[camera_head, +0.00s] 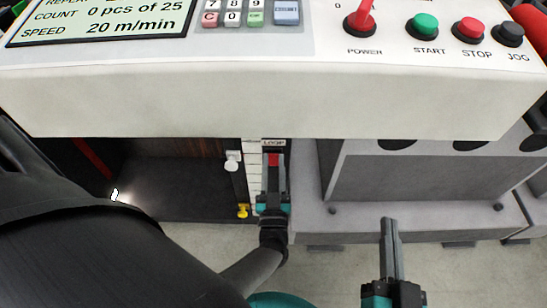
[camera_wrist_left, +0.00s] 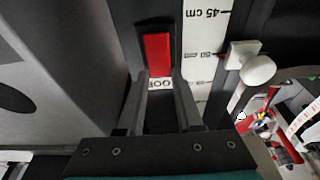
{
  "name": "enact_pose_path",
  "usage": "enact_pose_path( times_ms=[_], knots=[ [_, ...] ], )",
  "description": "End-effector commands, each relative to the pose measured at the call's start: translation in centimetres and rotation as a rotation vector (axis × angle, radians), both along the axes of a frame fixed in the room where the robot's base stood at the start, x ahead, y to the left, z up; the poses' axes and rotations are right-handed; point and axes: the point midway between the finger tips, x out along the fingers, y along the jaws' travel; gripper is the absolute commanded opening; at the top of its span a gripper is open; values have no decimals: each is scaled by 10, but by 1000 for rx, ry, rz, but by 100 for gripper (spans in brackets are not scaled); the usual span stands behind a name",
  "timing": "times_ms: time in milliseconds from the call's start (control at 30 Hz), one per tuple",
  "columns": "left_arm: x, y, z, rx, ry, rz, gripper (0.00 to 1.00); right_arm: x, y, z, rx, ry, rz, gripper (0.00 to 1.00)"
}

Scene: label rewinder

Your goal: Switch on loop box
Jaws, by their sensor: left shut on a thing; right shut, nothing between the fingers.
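The loop box (camera_head: 274,143) is a narrow dark box with a LOOP label, below the front edge of the control panel. Its red switch (camera_head: 273,160) also shows in the wrist view (camera_wrist_left: 158,52). My left gripper (camera_head: 273,178) is at the box, its fingertips at the red switch. In the wrist view the two fingers (camera_wrist_left: 162,80) stand slightly apart, with the lower end of the switch between their tips; they are shut on it. Whether the switch is on or off I cannot tell. My right gripper (camera_head: 389,224) is shut and empty, in front of the grey machine base.
The white control panel (camera_head: 270,95) overhangs the loop box, with a POWER knob (camera_head: 360,22) and START, STOP and JOG buttons above. A white centimetre scale (camera_wrist_left: 202,50) and a white knob (camera_wrist_left: 258,70) stand close beside the box. A yellow knob (camera_head: 243,210) is lower.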

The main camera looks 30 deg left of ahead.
Motion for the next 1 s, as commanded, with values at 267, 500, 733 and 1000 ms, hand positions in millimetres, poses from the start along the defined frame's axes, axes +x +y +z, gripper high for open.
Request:
enact_pose_path(
  times_ms=[267,500,733,1000],
  knots=[
    [0,1,-3,34,-52,-1,0,-1,1,-5,1,5,2,0],
    [-1,0,-3,43,-70,-3,0,-2,2,-5,1,8,3,0],
    [-1,0,-3,43,-71,-3,0,-2,2,-5,1,12,4,0],
    [-1,-1,-2,43,-72,-4,64,-2,2,-4,2,9,4,0]
  ],
)
